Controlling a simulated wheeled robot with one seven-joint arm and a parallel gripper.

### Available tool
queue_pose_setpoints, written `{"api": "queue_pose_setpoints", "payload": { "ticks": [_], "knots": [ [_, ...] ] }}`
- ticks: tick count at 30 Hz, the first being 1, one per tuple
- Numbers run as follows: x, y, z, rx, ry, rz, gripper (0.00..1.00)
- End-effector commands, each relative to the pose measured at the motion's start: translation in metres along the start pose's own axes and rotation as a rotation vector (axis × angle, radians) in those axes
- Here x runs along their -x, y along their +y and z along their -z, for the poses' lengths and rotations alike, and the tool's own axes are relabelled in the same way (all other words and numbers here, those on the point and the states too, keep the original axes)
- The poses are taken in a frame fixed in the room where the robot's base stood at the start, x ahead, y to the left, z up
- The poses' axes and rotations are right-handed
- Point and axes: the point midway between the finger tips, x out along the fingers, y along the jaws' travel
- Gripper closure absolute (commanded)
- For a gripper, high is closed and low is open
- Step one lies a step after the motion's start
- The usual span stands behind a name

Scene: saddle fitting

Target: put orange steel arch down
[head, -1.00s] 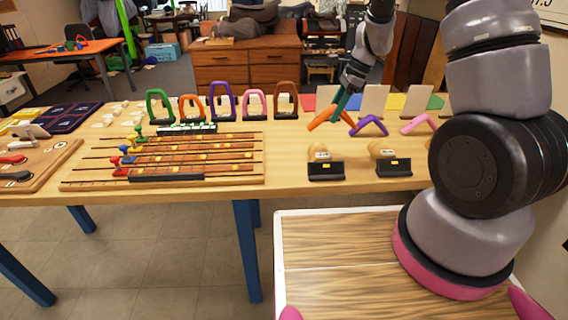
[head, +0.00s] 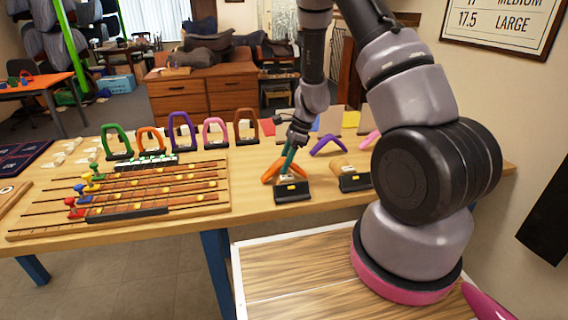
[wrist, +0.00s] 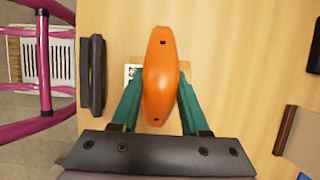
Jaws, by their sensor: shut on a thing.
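The orange steel arch (head: 269,171) is between the teal fingers of my gripper (head: 287,160). It sits over the wooden block behind the left black label stand (head: 293,191). In the wrist view the arch (wrist: 160,80) lies lengthwise, with one finger of my gripper (wrist: 158,95) on each side. Bits of the wooden block (wrist: 185,66) and a white label (wrist: 130,72) show beneath it. The arch hides most of the block, so I cannot tell whether it touches it.
A purple arch (head: 328,145) stands behind another black label stand (head: 355,182) to the right. Several coloured arches on stands, including a green one (head: 116,140), line the back left. A wooden slider board (head: 130,196) fills the table's left part.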

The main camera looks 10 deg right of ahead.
Motion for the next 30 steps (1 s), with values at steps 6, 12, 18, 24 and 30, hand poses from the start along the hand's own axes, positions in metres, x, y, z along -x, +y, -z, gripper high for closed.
{"api": "queue_pose_setpoints", "payload": {
  "ticks": [6, 12, 18, 24, 30],
  "knots": [
    [-0.001, 0.0, 0.0, 0.0, 0.0, 0.0, 1.0],
    [-0.002, 0.0, 0.001, 0.0, 0.0, 0.001, 0.25],
    [-0.002, 0.0, 0.001, 0.0, 0.0, 0.0, 0.25],
    [0.01, -0.001, 0.0, 0.001, 0.0, 0.004, 0.25],
    [0.05, -0.002, -0.001, 0.002, 0.0, 0.006, 0.25]
  ]
}}
